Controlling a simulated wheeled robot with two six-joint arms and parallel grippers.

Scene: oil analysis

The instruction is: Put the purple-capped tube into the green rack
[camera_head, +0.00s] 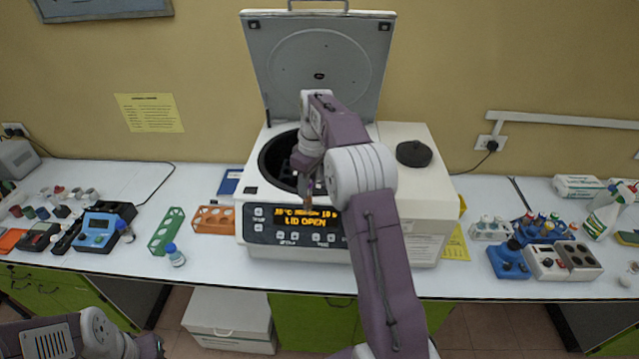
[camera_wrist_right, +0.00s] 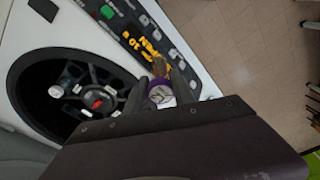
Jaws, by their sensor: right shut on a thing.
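My right gripper (camera_head: 309,184) is shut on the purple-capped tube and holds it above the front part of the centrifuge. In the right wrist view, the purple cap of the tube (camera_wrist_right: 159,93) shows between the fingers of the right gripper (camera_wrist_right: 161,88), with the brownish tube body beyond it. In the head view the cap is hidden by the gripper, and only a small brown lower part of the tube shows. The green rack (camera_head: 166,231) stands on the table to the left of the centrifuge. My left gripper is not in view; only part of the left arm shows.
The centrifuge (camera_head: 421,212) has its lid (camera_head: 319,45) raised; its rotor (camera_wrist_right: 97,72) holds light-capped items. An orange rack (camera_head: 214,219) stands between the green rack and the centrifuge. A blue-capped bottle (camera_head: 175,255) is close to the green rack. A blue meter (camera_head: 98,230) lies farther left.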

